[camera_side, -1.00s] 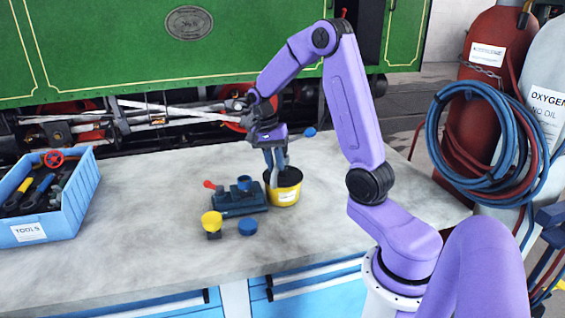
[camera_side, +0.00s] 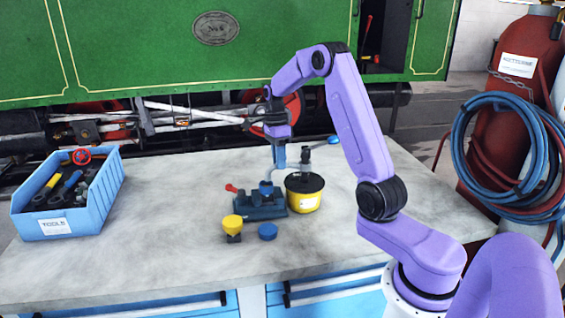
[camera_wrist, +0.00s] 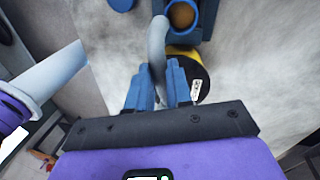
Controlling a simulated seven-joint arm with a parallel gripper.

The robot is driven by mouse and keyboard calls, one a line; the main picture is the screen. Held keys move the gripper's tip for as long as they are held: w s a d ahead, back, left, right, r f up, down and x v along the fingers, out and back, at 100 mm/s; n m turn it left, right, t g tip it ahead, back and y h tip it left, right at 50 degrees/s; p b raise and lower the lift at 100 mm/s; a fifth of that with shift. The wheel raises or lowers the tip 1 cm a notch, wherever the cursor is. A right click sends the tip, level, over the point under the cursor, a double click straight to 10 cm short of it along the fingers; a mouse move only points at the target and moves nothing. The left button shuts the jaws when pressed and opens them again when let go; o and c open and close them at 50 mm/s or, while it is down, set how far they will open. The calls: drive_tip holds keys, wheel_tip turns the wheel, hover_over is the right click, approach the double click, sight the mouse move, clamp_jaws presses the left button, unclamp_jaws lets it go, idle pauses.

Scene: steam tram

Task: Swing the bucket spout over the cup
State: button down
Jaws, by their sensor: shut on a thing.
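The yellow bucket (camera_side: 304,197) with a black lid stands on the bench, and it also shows in the wrist view (camera_wrist: 184,50). A pump with a blue-knobbed handle (camera_side: 333,140) rises from its lid. My gripper (camera_side: 279,156) is shut on the bent grey spout (camera_wrist: 157,45), between its blue fingers (camera_wrist: 160,78). The blue cup (camera_side: 266,187) sits on a dark blue fixture (camera_side: 262,208). In the side view the spout end is at the cup. In the wrist view the spout end lies just left of the cup's open mouth (camera_wrist: 182,14). Its exact height above the cup is unclear.
A red lever (camera_side: 231,188) sticks out left of the fixture. A yellow cup-shaped part (camera_side: 232,223) and a blue round cap (camera_side: 267,231) stand in front. A blue tool bin (camera_side: 70,200) stands at the left. The green tram (camera_side: 150,45) is behind the bench.

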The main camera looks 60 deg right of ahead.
drive_tip(key=shift+w+d+m, duration=0.55)
drive_tip(key=shift+d+m, duration=0.05)
drive_tip(key=shift+m, duration=0.4)
drive_tip(key=c, duration=1)
unclamp_jaws()
drive_tip(key=r, duration=0.5)
drive_tip(key=w+d+r, duration=0.1)
drive_tip(key=r, duration=0.5)
drive_tip(key=w+d+r, duration=0.1)
drive_tip(key=r, duration=0.5)
drive_tip(key=shift+w+d, duration=0.2)
drive_tip(key=shift+r, duration=0.1)
